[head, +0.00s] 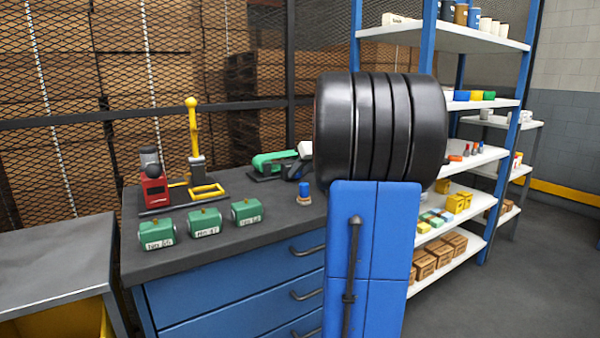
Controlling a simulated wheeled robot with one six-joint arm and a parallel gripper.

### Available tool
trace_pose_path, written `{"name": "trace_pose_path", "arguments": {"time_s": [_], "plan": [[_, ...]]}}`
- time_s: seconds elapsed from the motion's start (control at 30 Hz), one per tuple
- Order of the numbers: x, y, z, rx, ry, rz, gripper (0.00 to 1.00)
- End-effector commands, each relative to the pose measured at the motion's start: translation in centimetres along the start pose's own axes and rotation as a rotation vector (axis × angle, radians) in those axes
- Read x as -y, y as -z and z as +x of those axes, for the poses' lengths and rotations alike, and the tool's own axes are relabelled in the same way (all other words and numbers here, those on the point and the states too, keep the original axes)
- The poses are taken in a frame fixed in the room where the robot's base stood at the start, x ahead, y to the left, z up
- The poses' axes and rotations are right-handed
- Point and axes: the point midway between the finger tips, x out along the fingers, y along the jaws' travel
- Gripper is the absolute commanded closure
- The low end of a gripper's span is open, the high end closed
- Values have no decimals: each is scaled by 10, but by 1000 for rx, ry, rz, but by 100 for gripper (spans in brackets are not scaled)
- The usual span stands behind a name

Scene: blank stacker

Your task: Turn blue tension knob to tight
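A small blue knob-like piece (304,188) stands upright near the front right of the dark bench top (265,232). It is too small to tell its setting or any marks on it. Behind it lies a low green device (272,159) with a white part at its right end. A dark blue part shows beside that white part, partly hidden by my own arm. I cannot tell whether the knob piece is joined to this device. My gripper is not in view.
Several green labelled boxes (204,223), a red machine (154,188) and a yellow-handled press (195,145) stand on the bench. A grey cart (50,255) is at left. Stocked shelves (455,150) stand at right. My large black and blue arm parts hide the bench's right end.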

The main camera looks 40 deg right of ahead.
Motion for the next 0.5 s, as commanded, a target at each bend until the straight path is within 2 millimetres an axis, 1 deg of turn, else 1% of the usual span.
{"name": "trace_pose_path", "arguments": {"time_s": [0.3, 0.5], "plan": [[-3, 0, 0, 1, 85, 87, 93], [-2, 0, 0, 0, 93, 94, 93]]}}
